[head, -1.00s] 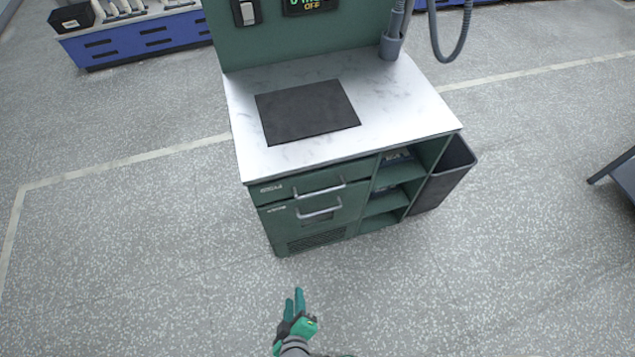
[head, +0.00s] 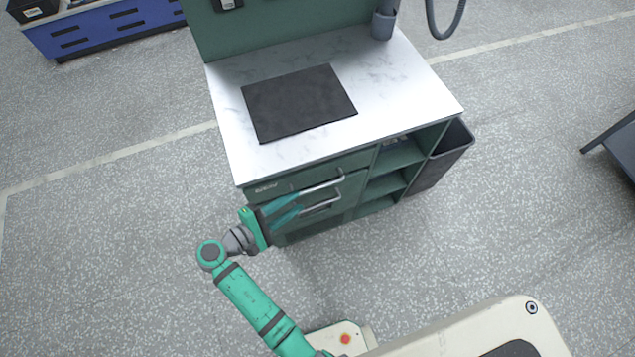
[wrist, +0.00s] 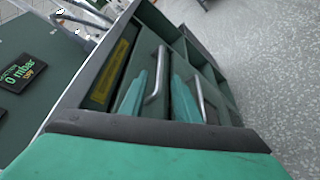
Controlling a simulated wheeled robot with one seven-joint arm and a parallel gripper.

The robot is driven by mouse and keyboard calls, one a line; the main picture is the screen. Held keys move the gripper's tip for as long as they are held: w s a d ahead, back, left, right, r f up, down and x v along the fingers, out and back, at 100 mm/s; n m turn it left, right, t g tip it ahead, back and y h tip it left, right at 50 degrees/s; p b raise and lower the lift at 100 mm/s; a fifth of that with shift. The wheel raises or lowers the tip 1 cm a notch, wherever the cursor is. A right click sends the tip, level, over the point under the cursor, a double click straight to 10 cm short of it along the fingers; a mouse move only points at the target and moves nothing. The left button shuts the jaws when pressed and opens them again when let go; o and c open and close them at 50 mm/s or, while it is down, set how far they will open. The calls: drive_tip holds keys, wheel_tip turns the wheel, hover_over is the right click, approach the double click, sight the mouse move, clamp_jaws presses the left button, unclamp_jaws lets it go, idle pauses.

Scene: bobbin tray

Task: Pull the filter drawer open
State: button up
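A green cabinet has two drawers with bar handles on its front left. The upper drawer's handle (head: 326,185) also shows in the wrist view (wrist: 157,75). The lower handle (head: 322,207) is the right-hand one in the wrist view (wrist: 202,98). Both drawers look shut. I cannot read their labels, so I cannot tell which is the filter drawer. My gripper (head: 299,204) is at the drawer fronts. Its teal fingers (wrist: 165,63) are apart, one on each side of the upper handle in the wrist view. I cannot tell whether they touch it. Nothing is held.
The white countertop (head: 400,85) with a dark mat (head: 298,103) lies above the drawers. Open shelves (head: 397,160) and a dark bin (head: 447,160) are to their right. A blue bench (head: 110,28) stands at the back left. The floor left of the cabinet is clear.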

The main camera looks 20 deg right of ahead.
sight(319, 187)
drive_tip(key=x, duration=1)
drive_tip(key=shift+d+f, duration=0.1)
drive_tip(key=shift+d, duration=0.2)
clamp_jaws()
